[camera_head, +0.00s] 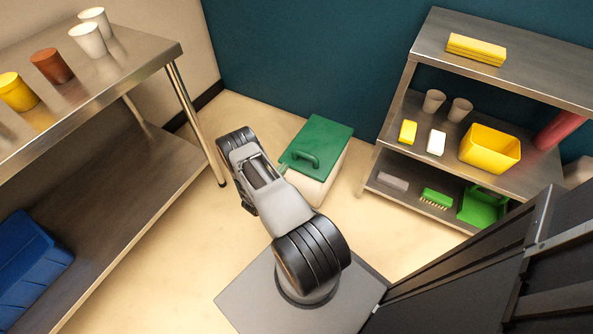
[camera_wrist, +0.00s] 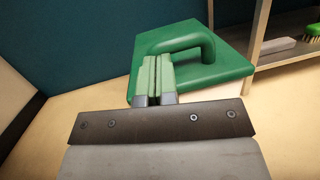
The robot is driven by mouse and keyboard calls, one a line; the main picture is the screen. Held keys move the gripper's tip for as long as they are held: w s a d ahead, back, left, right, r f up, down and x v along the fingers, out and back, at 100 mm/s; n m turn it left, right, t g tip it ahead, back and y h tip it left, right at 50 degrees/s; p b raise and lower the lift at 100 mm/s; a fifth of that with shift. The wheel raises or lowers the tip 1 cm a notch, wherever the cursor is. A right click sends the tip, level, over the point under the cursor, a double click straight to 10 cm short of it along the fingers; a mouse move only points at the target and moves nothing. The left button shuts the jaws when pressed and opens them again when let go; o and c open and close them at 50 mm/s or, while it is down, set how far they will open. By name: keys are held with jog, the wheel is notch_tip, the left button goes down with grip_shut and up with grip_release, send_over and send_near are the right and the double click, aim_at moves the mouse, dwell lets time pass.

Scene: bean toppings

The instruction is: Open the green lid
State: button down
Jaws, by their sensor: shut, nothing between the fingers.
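The green lid (camera_head: 318,141) lies flat and closed on a white bin (camera_head: 312,188) on the floor, near the teal wall. Its raised green handle (camera_head: 301,160) is on the side toward me. In the wrist view the lid (camera_wrist: 222,72) and its arched handle (camera_wrist: 190,40) are just beyond my gripper (camera_wrist: 157,62). The fingers have green pads and are shut with nothing between them. They overlap the lid's near left part in that view, to the left of and below the handle. I cannot tell whether they touch the lid.
A steel table (camera_head: 95,85) with several cups stands on the left, with a blue crate (camera_head: 30,262) on its lower shelf. A steel shelf (camera_head: 500,85) on the right holds a yellow bin (camera_head: 490,149), a green dustpan (camera_head: 483,207) and a brush (camera_head: 436,197). The floor around the white bin is clear.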

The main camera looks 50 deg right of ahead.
aim_at(296, 165)
notch_tip(296, 165, down, 6)
jog(key=s+f+n+t+b, duration=0.1)
jog(key=n+t, duration=0.1)
jog(key=shift+n+t, duration=0.3)
jog(key=b+x, duration=0.2)
jog(key=x, duration=0.5)
jog(key=shift+s+d, duration=0.1)
jog(key=shift+d, duration=0.1)
jog(key=shift+x, duration=0.9)
